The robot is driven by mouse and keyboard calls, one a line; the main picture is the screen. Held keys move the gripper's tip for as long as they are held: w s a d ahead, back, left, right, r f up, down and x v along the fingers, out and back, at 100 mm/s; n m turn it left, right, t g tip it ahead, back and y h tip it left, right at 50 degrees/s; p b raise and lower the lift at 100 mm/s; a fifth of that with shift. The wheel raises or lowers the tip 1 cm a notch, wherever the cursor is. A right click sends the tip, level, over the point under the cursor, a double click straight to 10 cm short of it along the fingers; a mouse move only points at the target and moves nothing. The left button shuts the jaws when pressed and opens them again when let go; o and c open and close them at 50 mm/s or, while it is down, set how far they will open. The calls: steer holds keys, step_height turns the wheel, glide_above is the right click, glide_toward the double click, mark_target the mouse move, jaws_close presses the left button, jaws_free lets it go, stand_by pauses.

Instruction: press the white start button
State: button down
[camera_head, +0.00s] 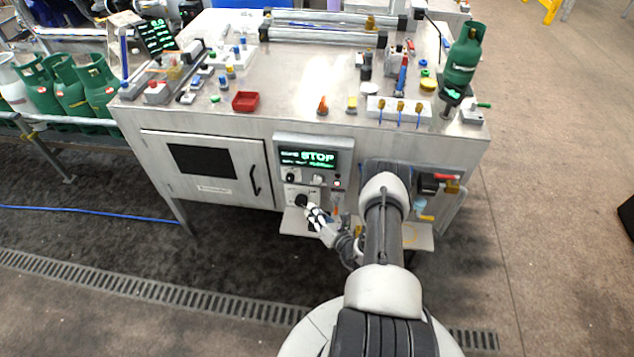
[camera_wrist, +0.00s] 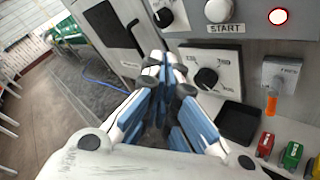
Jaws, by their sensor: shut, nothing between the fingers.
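The white start button (camera_wrist: 218,10) is at the top edge of the wrist view, above a label reading START. In the head view the button (camera_head: 318,179) is a small white spot on the front panel, under the display. My gripper (camera_head: 309,207) is in front of the lower part of that panel, below the button. In the wrist view my gripper (camera_wrist: 163,66) has its fingers together with nothing between them. Its tips are left of and below the button, apart from it in the picture. Whether the tips touch the panel cannot be told.
A display (camera_head: 316,157) reads STOP. A black knob (camera_wrist: 162,17) is left of the button and a lit red lamp (camera_wrist: 278,16) right of it. A dial knob (camera_wrist: 207,77) sits below. A black tray (camera_wrist: 238,122) and coloured switches (camera_wrist: 291,154) are lower right.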

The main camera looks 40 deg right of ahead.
mark_target(318, 180)
steer(key=w+d+b, duration=0.4)
steer(key=w+d, duration=0.1)
steer(key=d, duration=0.1)
steer(key=shift+w+d, duration=0.15)
steer(key=shift+w, duration=0.05)
stand_by(1.4)
steer(key=shift+w+d+b, duration=0.25)
steer(key=shift+d+b, duration=0.05)
steer(key=shift+b, duration=0.2)
steer(key=shift+w+d+b, duration=0.35)
steer(key=shift+d+b, duration=0.05)
steer(key=shift+b, duration=0.1)
stand_by(0.5)
steer(key=shift+s+a+p, duration=0.45)
steer(key=shift+s+a, duration=0.15)
steer(key=shift+a, duration=0.1)
